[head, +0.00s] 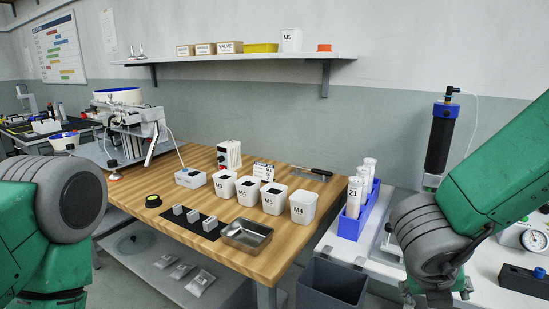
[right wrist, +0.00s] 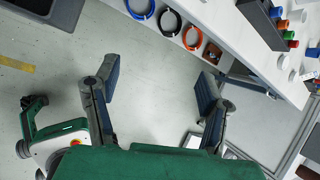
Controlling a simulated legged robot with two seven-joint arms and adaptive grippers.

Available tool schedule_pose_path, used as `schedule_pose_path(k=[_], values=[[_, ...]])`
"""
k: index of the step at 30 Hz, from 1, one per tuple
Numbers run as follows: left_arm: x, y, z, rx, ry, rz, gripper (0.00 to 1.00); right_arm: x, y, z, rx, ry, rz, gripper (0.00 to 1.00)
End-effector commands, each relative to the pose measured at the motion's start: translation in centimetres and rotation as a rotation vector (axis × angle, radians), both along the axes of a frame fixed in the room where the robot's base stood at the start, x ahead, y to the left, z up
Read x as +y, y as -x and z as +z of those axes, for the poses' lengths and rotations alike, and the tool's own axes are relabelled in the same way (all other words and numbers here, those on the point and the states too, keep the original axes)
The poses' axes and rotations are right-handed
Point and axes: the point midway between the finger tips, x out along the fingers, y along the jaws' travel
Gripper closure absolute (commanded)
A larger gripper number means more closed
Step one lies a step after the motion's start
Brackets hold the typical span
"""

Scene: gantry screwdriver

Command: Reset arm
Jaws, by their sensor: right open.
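My right gripper (right wrist: 158,88) is open in the right wrist view. Its two fingers are wide apart with only grey floor between them, and it holds nothing. In the head view my green right arm reaches down at the right, beside the white side table, and its gripper is largely cut off at the bottom edge. My left arm shows at the left edge of the head view, but its gripper is out of view.
White bins (head: 303,207), a metal tray (head: 246,235) and a black mat with grey blocks stand on the wooden table. A blue rack (head: 352,222) holds tubes at right. A dark grey bin (head: 333,286) stands below. Coloured rings (right wrist: 171,23) line a white edge.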

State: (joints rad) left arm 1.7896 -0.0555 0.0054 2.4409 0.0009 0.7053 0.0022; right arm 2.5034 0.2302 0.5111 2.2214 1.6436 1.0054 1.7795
Motion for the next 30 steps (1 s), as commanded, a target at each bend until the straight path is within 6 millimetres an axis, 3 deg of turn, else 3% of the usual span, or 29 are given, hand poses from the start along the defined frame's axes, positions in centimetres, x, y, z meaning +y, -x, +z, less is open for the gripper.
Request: schedule_pose_path(k=[5, 10, 15, 18, 21, 22, 25, 30], values=[[0.0, 0.0, 0.3, 0.000, 0.000, 0.001, 0.53, -1.0, 0.0, -5.3, 0.181, 0.208, 0.464, 0.35], [0.0, 0.0, 0.7, 0.000, -0.001, 0.002, 0.53, -1.8, 2.5, -13.0, 0.471, 0.453, 1.194, 0.35], [0.1, 0.0, 1.1, 0.001, -0.001, 0.002, 0.53, -1.7, 8.9, -20.5, 0.726, 0.632, 2.035, 0.35], [0.0, 0.0, 1.2, 0.000, -0.001, 0.001, 0.53, -1.4, 13.7, -23.6, 0.790, 0.690, 2.498, 0.35], [0.0, 0.0, 1.4, 0.000, 0.000, 0.001, 0.53, -1.1, 18.0, -25.3, 0.783, 0.723, 2.870, 0.35], [0.0, 0.0, 1.4, 0.000, 0.000, 0.001, 0.53, -1.1, 19.0, -25.6, -0.772, -0.729, -2.955, 0.35], [0.0, 0.0, 1.4, 0.000, 0.000, 0.001, 0.53, -0.8, 21.5, -26.2, -0.650, -0.660, -2.804, 0.35], [0.0, 0.0, 1.4, 0.000, 0.000, 0.001, 0.53, -0.6, 22.5, -26.3, -0.589, -0.631, -2.727, 0.35]])
